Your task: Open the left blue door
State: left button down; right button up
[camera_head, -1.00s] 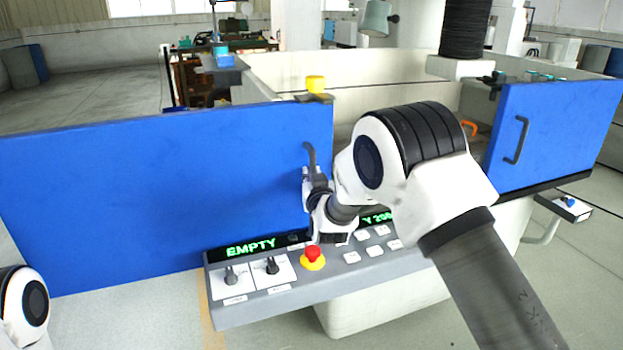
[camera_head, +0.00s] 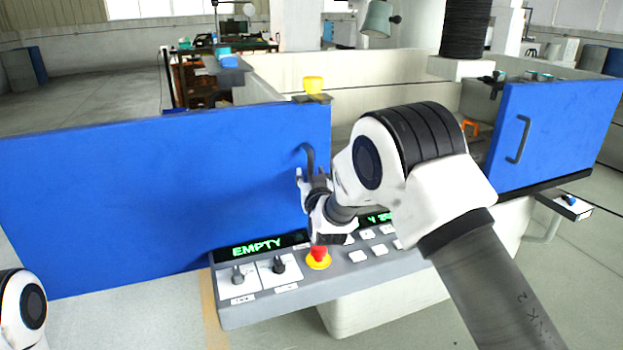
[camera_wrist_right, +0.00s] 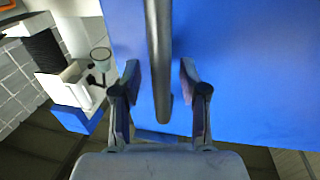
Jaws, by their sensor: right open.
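The left blue door (camera_head: 150,195) is a wide flat panel spanning the left half of the head view. It stands out to the left of the machine's opening. Its dark curved handle (camera_head: 309,155) is near the door's right edge; the lower part is hidden by my right gripper (camera_head: 312,188). In the right wrist view the handle bar (camera_wrist_right: 160,60) runs between the two open fingers of my right gripper (camera_wrist_right: 158,90), with gaps visible on both sides. The blue door face (camera_wrist_right: 235,75) lies behind them. My left gripper is out of view.
A grey control panel (camera_head: 300,290) with a red button (camera_head: 319,252) and knobs sits just below the right gripper.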

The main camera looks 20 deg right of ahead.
jog(key=s+a, duration=0.1)
jog(key=s, duration=1.1)
jog(key=shift+a, duration=0.4)
jog(key=shift+w, duration=0.1)
